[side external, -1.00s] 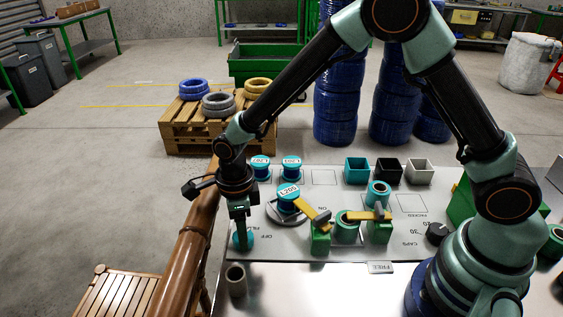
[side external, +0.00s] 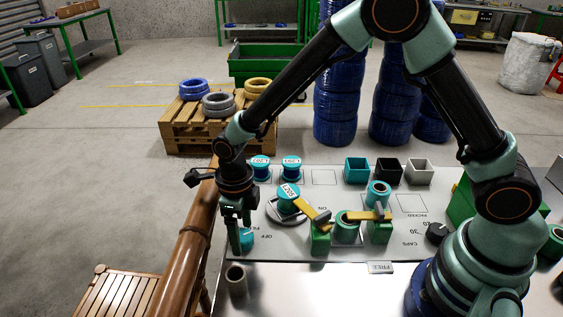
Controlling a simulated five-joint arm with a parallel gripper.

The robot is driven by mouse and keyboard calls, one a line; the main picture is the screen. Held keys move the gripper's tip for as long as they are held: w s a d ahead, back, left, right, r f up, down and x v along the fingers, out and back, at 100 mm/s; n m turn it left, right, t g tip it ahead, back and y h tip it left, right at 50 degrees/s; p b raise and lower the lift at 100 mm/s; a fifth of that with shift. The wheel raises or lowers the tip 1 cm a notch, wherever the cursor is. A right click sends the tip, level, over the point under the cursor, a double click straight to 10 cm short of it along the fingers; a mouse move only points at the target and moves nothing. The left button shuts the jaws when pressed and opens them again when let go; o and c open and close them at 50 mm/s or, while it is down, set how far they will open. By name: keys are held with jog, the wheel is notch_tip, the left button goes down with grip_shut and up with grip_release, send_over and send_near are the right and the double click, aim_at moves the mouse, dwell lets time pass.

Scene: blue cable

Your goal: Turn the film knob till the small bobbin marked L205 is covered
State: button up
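The small bobbin marked L205 (side external: 289,193) is teal with a white label on top. It stands upright on a grey round plate (side external: 284,215), with its label in plain view and slanted. The teal film knob (side external: 247,239) is at the left end of the panel, beside the OFF and FILM lettering, which my gripper partly hides. My gripper (side external: 240,232) points down at this knob. Its fingers overlap the knob's left side in the picture. I cannot tell whether they grip it or how wide they stand.
Two more labelled bobbins (side external: 291,168) stand behind L205. A yellow strip (side external: 306,209) runs from beside L205 to a green block (side external: 320,239). A grey tube (side external: 236,280) stands in front of the knob. A brown bamboo rail (side external: 185,255) runs close along the left.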

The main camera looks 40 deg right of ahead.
aim_at(243, 234)
jog(key=shift+r, duration=0.1)
notch_tip(243, 234, up, 12)
dwell(0.7)
jog(key=s+d+r+n+t, duration=0.2)
jog(key=s+d+r+n, duration=0.3)
jog(key=d+n, duration=0.4)
jog(key=s+d+r+n+t, duration=0.3)
jog(key=d+n, duration=0.6)
jog(key=n, duration=1)
notch_tip(243, 234, up, 2)
jog(key=shift+s+d+r+n+t, duration=0.15)
jog(key=shift+s+d+n+t, duration=0.2)
jog(key=shift+s, duration=0.7)
